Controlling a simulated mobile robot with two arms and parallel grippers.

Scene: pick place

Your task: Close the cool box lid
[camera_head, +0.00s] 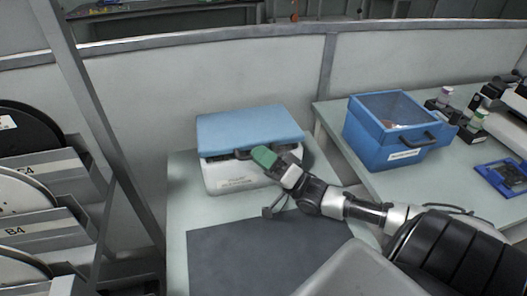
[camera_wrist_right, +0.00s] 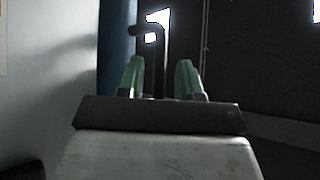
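The cool box (camera_head: 228,178) has a white body and stands at the back of the pale table. Its blue lid (camera_head: 245,126) lies over the top, with a dark band between lid and body; I cannot tell if it is fully shut. A dark handle (camera_head: 243,155) runs along the front. My right gripper (camera_head: 264,157), with green fingertips, is at the right part of the box front, by the handle. In the right wrist view the green fingers (camera_wrist_right: 160,80) stand apart, with a dark bent bar (camera_wrist_right: 157,45) showing between and beyond them. My left gripper is out of view.
A dark mat (camera_head: 260,255) covers the table's front. A blue bin with a clear top (camera_head: 385,130) stands on the right table (camera_head: 435,185), near a microscope-like device (camera_head: 508,105). A shelf with reels (camera_head: 40,200) is at the left. A partition wall (camera_head: 150,100) stands behind the box.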

